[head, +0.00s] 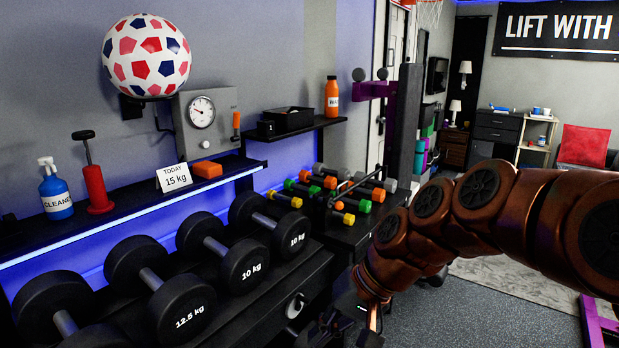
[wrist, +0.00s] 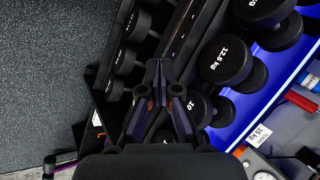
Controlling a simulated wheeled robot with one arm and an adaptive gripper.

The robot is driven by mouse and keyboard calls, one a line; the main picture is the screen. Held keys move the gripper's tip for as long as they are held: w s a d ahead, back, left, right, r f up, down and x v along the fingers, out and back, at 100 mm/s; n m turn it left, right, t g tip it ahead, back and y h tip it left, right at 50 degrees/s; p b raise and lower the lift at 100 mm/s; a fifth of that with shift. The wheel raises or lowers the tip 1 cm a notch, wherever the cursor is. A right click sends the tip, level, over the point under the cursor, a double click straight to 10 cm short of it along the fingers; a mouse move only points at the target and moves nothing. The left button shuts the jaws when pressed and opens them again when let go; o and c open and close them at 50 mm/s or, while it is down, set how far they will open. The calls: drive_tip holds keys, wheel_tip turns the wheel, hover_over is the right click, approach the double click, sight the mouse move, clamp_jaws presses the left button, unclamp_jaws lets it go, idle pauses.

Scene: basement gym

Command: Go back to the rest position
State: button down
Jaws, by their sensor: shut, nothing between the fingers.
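My copper-coloured arm reaches in from the right of the head view. My gripper (head: 345,328) is at the bottom edge there, dark, partly cut off and in front of the dumbbell rack (head: 322,262). In the wrist view my gripper (wrist: 160,72) points at the rack from above, its fingers together with nothing between them. A 12.5 kg dumbbell (head: 167,297) and a 10 kg dumbbell (head: 222,260) lie on the rack. The 12.5 kg one also shows right of my fingers in the wrist view (wrist: 228,62). Part of another dumbbell is hidden behind the fingers.
A shelf above the rack holds a blue cleaner bottle (head: 55,190), a red pump-like object (head: 96,182) and a "TODAY 15 kg" card (head: 174,177). Small coloured dumbbells (head: 338,200) lie beyond. Grey floor (head: 440,312) is open beneath my arm. A purple frame (head: 597,325) stands at lower right.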

drive_tip(key=s+d+g+h+p, duration=0.1)
drive_tip(key=s+d+h+p, duration=0.2)
drive_tip(key=s+d, duration=0.5)
drive_tip(key=s+d+g+h+p, duration=0.1)
drive_tip(key=s+d+h+p, duration=0.2)
drive_tip(key=s, duration=1)
drive_tip(key=d+p, duration=0.3)
drive_tip(key=d, duration=0.2)
drive_tip(key=shift+d+r+h, duration=0.15)
drive_tip(key=shift+r+h, duration=0.25)
